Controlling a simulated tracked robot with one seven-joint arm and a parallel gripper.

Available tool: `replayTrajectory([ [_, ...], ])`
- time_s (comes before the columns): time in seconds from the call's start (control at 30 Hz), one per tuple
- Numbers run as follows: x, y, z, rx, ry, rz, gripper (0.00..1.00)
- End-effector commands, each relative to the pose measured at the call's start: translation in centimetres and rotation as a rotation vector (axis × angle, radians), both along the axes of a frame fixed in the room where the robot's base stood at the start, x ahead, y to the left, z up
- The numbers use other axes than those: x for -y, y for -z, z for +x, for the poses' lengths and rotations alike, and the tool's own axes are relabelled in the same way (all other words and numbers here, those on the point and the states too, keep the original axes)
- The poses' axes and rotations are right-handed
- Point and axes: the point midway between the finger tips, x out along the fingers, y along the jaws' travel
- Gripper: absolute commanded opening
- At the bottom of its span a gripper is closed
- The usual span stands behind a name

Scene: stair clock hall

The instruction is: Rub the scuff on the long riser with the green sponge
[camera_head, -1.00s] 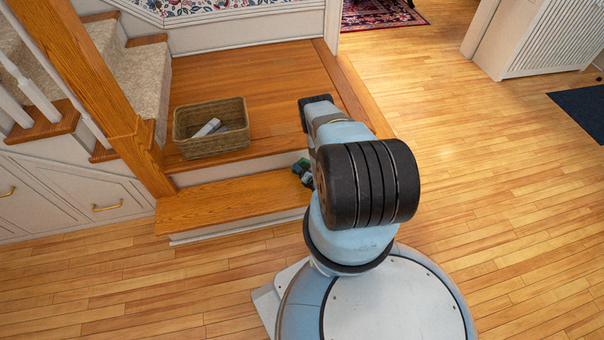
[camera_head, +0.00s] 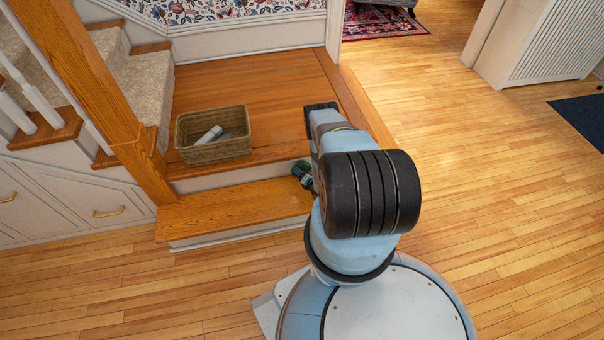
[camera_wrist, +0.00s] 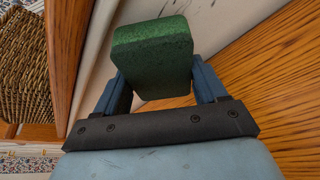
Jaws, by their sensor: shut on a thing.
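My gripper (camera_wrist: 153,88) is shut on the green sponge (camera_wrist: 152,50), with a blue finger on either side. The sponge is held in front of the long cream riser (camera_wrist: 112,65); I cannot tell whether it touches it. Thin dark marks (camera_wrist: 168,8) on the riser show just above the sponge, and the sponge may hide more of the scuff. In the head view, the riser (camera_head: 225,179) runs between the lower step and the landing. My gripper (camera_head: 303,173) is at its right end, partly hidden by my arm.
A wicker basket (camera_head: 213,154) with grey-white items in it stands on the wooden landing (camera_head: 275,85), left of my arm. The lower step (camera_head: 225,212) is bare. A newel post (camera_head: 110,95) stands at left.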

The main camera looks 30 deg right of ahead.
Motion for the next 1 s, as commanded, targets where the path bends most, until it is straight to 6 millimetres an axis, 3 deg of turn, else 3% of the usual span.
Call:
replayTrajectory([
  [1.0, 0.3, 0.0, 1.4, -0.001, -0.002, 0.000, 0.47],
])
